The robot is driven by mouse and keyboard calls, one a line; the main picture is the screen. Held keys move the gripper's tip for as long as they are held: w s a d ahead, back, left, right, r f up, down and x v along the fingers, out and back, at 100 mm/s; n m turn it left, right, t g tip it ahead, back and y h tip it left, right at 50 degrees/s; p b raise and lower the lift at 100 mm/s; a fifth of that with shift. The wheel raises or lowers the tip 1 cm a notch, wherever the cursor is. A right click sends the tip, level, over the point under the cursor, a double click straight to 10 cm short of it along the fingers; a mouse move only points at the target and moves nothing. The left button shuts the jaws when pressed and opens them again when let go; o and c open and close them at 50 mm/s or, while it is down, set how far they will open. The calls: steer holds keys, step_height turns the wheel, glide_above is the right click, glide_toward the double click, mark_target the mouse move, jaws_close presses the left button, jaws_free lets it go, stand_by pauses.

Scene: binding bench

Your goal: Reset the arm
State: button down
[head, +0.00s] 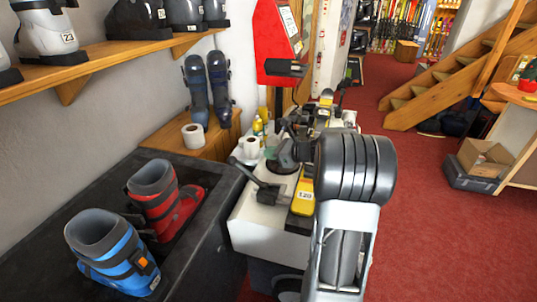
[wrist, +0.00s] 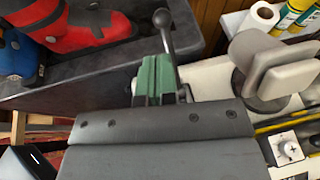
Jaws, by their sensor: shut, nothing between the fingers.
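My gripper (wrist: 157,76) shows in the wrist view as two green-padded fingers side by side at the end of a dark grey body. The fingers are shut with nothing between them. Behind them, a dark lever with a ball end (wrist: 163,20) stands at the bench. In the head view my arm fills the right of centre, over the near end of the white binding bench (head: 265,222); the gripper is not clearly made out there.
A dark tray (head: 215,217) at left holds a blue boot (head: 112,258) and a red boot (head: 165,203). A yellow-ended part (head: 303,198) lies on the bench.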

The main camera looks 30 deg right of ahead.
stand_by(0.3)
steer(key=s+a+f+n+g+h, duration=0.1)
steer(key=s+a+f+n+g, duration=0.25)
steer(key=s+n, duration=0.2)
steer(key=s+a+f+n+g+h, duration=0.1)
steer(key=s+a+f+n+g, duration=0.15)
steer(key=s+n+g, duration=0.35)
steer(key=s+a+r+n+t+h, duration=0.1)
steer(key=s+a+r+n+h, duration=0.2)
steer(key=n, duration=0.5)
steer(key=s+a+r+n+t+h, duration=0.1)
steer(key=s+a+r+n+h, duration=0.2)
steer(key=s+a+n, duration=0.3)
steer(key=s+n, duration=0.2)
steer(key=shift+s+a+n, duration=0.25)
steer(key=shift+a+n, duration=0.05)
steer(key=shift+n, duration=0.05)
steer(key=c, duration=1.8)
jaws_free()
steer(key=shift+t, duration=0.25)
